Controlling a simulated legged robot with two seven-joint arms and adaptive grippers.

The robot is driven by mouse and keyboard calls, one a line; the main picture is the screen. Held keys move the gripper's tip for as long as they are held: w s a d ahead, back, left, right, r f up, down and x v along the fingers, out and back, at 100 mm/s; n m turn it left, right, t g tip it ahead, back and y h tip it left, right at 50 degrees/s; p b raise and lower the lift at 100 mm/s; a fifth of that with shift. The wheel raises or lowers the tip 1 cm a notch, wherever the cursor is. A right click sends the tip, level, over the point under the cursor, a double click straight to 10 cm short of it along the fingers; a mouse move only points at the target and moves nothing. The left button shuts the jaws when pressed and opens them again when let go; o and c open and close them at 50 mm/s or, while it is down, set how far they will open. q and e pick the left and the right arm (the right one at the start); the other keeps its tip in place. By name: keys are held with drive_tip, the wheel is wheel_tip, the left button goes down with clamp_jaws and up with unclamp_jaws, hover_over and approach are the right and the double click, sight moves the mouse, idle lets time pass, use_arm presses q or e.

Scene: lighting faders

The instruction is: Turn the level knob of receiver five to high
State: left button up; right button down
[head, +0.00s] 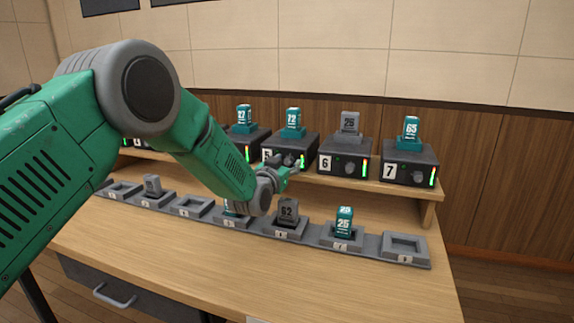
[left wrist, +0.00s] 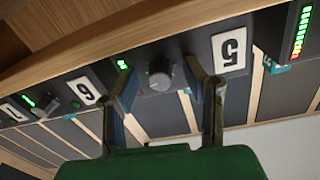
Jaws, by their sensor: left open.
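Receiver five (head: 291,143) is a dark box on the raised shelf, with a white "5" label and a teal block marked 72 on top. In the left wrist view its label (left wrist: 230,50) is upside down, and its round dark level knob (left wrist: 160,73) sits left of it. A short green light (left wrist: 122,64) shows beyond the knob. My left gripper (head: 300,167) is in front of receiver five. In the left wrist view my left gripper (left wrist: 160,66) is open, with one finger on each side of the knob; contact cannot be told. My right gripper is not in view.
Receiver six (head: 345,157) and receiver seven (head: 410,165) stand to the right on the shelf (head: 385,188). Below, a grey rail (head: 375,252) of numbered trays holds several blocks. My left arm covers part of the shelf's left side.

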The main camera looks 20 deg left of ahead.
use_arm(q)
clamp_jaws()
drive_tip(key=m+p, duration=0.1)
drive_tip(key=m, duration=0.3)
drive_tip(key=shift+d+m, duration=0.1)
drive_tip(key=shift+m, duration=0.3)
drive_tip(key=m, duration=0.5)
drive_tip(key=shift+f+g, duration=0.1)
drive_tip(key=shift+g, duration=0.2)
drive_tip(key=shift+s+f+m, duration=0.1)
drive_tip(key=shift+m, duration=0.3)
unclamp_jaws()
drive_tip(key=shift+d, duration=0.1)
